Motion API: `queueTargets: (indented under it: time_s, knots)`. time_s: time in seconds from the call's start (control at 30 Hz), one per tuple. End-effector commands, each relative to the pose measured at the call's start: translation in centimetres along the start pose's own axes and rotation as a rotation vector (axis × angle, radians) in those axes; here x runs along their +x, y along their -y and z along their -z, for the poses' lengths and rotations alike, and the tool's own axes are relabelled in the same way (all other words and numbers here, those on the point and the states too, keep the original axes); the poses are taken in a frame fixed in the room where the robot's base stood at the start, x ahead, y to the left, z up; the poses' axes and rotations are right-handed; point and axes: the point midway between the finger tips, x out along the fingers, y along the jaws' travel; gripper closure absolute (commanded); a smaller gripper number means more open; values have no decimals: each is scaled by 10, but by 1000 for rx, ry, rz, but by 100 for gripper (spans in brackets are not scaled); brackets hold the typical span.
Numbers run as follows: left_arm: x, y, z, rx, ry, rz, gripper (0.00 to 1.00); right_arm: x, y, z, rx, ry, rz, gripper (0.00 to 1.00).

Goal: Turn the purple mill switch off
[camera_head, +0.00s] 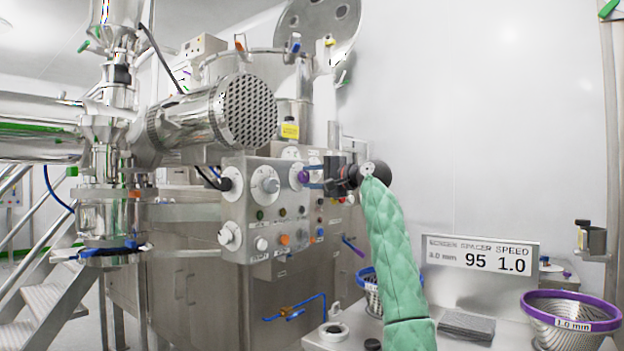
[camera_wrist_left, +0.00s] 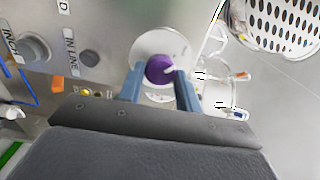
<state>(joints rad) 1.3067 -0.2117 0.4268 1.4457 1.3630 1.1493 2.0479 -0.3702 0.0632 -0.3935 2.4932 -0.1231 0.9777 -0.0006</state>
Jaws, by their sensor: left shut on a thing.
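The purple mill switch (camera_head: 303,176) is a round purple knob on a pale disc, at the upper right of the control panel's front. In the left wrist view the purple knob (camera_wrist_left: 158,68) sits between the two blue-grey fingers. My left gripper (camera_head: 311,180) reaches in from the right side of the panel, its green-sleeved arm rising from below. It is shut on the purple knob, whose pointer mark is partly hidden by the right finger in the wrist view. My right gripper is not in view.
The steel control panel (camera_head: 246,213) carries several other knobs, buttons and lights close by. A perforated motor end (camera_head: 247,111) overhangs above left. A sign (camera_head: 480,255), a grey cloth (camera_head: 466,325) and a purple-rimmed basket (camera_head: 571,311) are on the right. The white wall behind is clear.

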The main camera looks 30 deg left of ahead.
Motion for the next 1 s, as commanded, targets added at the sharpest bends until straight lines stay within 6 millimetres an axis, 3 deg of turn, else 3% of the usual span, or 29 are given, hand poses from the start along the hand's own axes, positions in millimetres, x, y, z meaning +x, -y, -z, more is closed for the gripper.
queueTargets:
  time_s: [0.1,0.13,0.23,0.67,1.0]
  knots:
    - [0,-3,0,1,2,-5,89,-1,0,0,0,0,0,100]
    - [0,-3,0,1,2,-5,62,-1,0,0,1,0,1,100]
    - [0,-3,0,1,1,-4,44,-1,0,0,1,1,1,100]
    - [-6,-1,0,1,0,-1,44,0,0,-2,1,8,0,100]
    - [-51,-2,1,1,-1,-2,44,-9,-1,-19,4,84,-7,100]
